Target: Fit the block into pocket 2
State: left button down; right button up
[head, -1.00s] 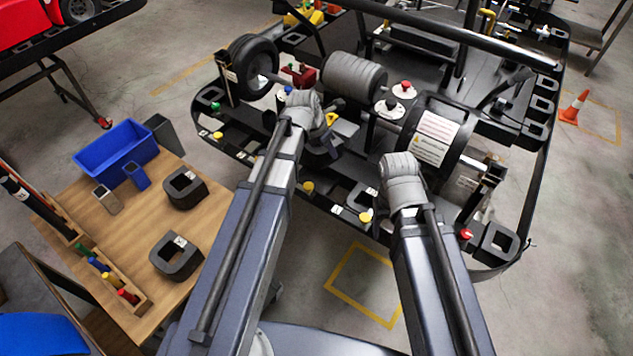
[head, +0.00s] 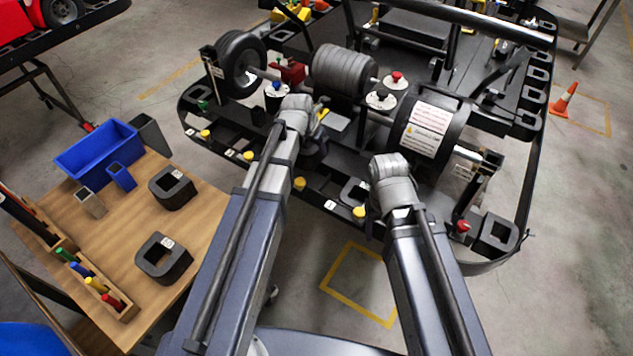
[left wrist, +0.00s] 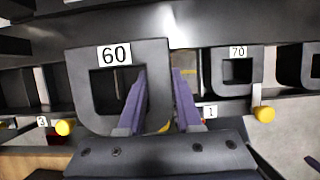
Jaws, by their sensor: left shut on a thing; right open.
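The black block marked 60 (left wrist: 82,72), with a square opening, is in my left gripper in the left wrist view. The left gripper (left wrist: 160,82) is shut on its right wall, one purple finger inside the opening and one outside. In the head view, my left gripper (head: 316,146) is over the stand's near rail, its fingers mostly hidden by the wrist. My right gripper (head: 380,222) is farther right at the same rail; its fingertips are hidden. The rail (head: 228,143) has yellow knobs and small number tags; pocket 2 cannot be singled out.
A block marked 70 (left wrist: 237,72) sits behind, right of the held one. A yellow knob (left wrist: 264,114) stands beside tag 1. The wooden table (head: 120,228) at left holds two black blocks (head: 172,187) (head: 165,260) and a blue bin (head: 97,150). Rollers (head: 345,72) stand behind the rail.

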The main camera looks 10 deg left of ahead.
pick_arm(q)
notch_tip(320, 180, down, 9)
jog(key=b, duration=0.7)
jog(key=shift+b, duration=0.3)
notch_tip(320, 180, down, 4)
jog(key=b, duration=0.4)
jog(key=shift+r, duration=0.2)
jog(key=c, duration=1)
grip_release()
jog(key=shift+f, duration=0.2)
jog(key=shift+c, duration=0.2)
jog(key=o, duration=0.5)
jog(key=shift+c, duration=0.2)
